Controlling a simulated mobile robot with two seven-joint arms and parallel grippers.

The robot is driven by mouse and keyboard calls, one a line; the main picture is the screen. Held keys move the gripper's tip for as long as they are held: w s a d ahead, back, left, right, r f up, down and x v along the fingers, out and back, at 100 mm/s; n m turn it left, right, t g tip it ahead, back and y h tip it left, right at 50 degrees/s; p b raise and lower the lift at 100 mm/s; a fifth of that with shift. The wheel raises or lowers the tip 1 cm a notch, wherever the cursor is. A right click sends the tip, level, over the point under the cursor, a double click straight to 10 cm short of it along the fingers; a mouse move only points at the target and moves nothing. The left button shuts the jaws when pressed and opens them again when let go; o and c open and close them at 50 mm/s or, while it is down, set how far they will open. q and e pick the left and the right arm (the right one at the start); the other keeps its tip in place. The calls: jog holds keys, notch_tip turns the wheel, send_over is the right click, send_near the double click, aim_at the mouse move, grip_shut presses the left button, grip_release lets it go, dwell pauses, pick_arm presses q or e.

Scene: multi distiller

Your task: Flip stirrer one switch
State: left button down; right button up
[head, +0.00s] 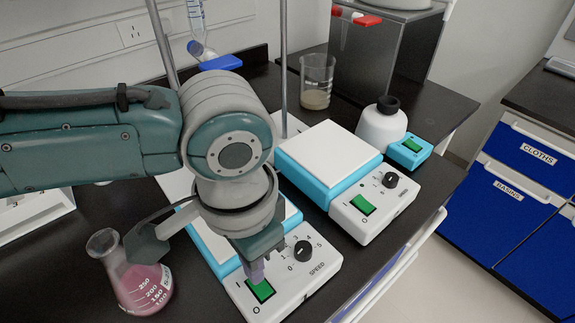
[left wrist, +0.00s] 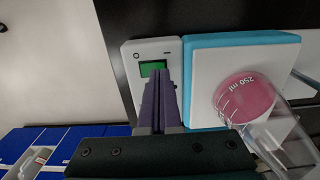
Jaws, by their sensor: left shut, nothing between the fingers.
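My left gripper (head: 257,271) is shut and empty, pointing down at the green rocker switch (head: 262,291) on the front panel of the nearer white-and-blue stirrer (head: 305,277). In the left wrist view the purple fingers (left wrist: 160,88) are together, and their tips overlap the lower edge of the green switch (left wrist: 152,67). I cannot tell whether they touch it. A black speed knob (head: 304,251) sits beside the switch. My arm hides part of this stirrer. A second similar stirrer (head: 330,163) stands behind and to the right, with its own green switch (head: 362,204). My right gripper is not in view.
A flask of pink liquid (head: 140,283) stands left of my gripper. Blue drawers (head: 495,210) are at the right, across a gap.

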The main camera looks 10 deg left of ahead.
pick_arm(q)
jog(key=shift+f+b, duration=0.4)
jog(key=shift+f, duration=0.25)
notch_tip(320, 180, up, 7)
jog(key=p, duration=0.8)
jog(key=shift+r, duration=0.15)
dwell(0.4)
